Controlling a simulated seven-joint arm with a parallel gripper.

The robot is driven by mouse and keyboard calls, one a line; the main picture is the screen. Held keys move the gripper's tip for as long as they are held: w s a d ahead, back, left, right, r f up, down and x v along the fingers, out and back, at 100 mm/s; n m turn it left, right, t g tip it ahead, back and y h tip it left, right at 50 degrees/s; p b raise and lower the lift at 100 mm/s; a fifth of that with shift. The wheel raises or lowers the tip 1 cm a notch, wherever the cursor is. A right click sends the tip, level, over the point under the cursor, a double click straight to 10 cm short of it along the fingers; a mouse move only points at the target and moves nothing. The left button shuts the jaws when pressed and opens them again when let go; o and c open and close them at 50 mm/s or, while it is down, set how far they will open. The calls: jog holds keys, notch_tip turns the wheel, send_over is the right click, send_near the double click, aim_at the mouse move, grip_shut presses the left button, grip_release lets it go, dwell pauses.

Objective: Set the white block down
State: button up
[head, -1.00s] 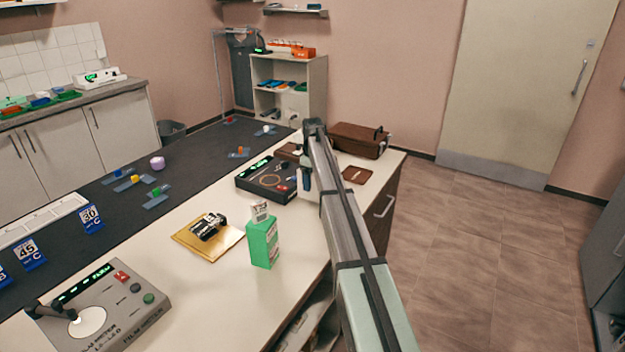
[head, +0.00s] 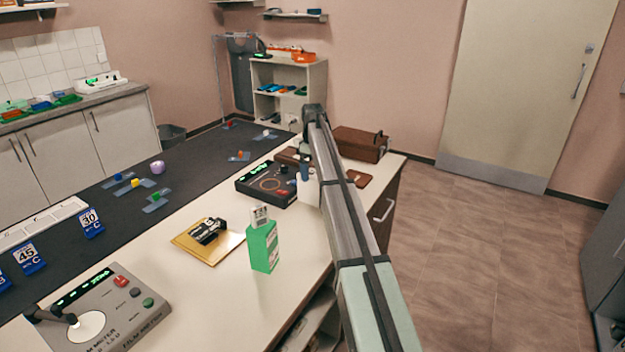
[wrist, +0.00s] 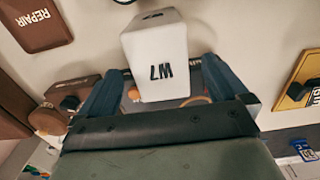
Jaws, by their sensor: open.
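The white block (wrist: 162,58) has black lettering on its face. In the wrist view it stands just beyond and between my gripper's two dark blue fingers. My gripper (wrist: 160,72) is open, with a finger on either side of the block's near end. Contact between fingers and block cannot be made out. In the head view the block (head: 308,192) shows as a pale shape below my gripper (head: 304,174), beside the dark device, at counter level. Its underside is hidden, and my arm covers part of it.
The dark device (head: 265,184) with a ring on top is close left of the block. A brown REPAIR tray (wrist: 32,22) lies nearby, with a brown case (head: 360,143) behind.

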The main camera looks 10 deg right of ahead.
jog(key=shift+r, duration=2.9)
